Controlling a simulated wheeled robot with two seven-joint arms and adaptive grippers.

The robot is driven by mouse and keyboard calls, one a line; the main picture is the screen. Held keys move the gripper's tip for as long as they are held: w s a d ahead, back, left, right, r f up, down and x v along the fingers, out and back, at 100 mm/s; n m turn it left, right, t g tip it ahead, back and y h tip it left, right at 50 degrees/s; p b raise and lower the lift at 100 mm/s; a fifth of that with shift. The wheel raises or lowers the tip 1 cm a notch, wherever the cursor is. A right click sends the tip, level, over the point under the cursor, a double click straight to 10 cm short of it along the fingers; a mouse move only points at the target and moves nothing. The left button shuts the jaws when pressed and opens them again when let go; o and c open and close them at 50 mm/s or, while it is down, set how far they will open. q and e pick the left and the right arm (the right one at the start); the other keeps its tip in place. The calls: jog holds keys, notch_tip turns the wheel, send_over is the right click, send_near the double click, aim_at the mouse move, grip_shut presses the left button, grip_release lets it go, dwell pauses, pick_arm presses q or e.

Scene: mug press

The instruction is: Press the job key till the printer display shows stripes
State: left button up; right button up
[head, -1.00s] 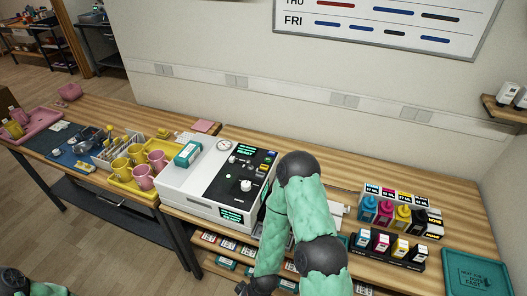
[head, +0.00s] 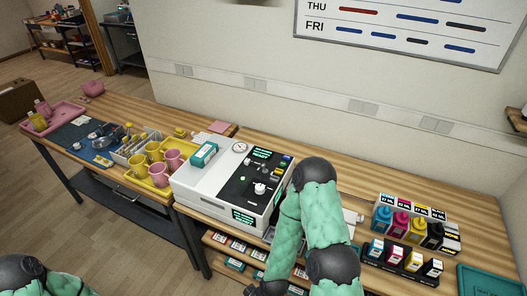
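The white printer (head: 207,183) stands on the wooden bench in the middle of the head view. Its black top panel has a small display (head: 265,153) with green text that seems to read READY; I see no stripes on it. Small keys (head: 277,168) sit beside and below this display, too small to tell which is the job key. A white knob (head: 260,188) is on the panel. A second green-lit display (head: 243,217) is on the front. My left gripper is out of view.
A teal box (head: 204,154) and a round gauge (head: 240,147) are on the printer's top. A yellow tray (head: 155,183) with mugs stands left. Ink bottles (head: 401,221) and cartridges (head: 390,262) stand right. Small boxes fill shelves below.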

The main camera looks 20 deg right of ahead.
grip_shut()
dwell(1.1)
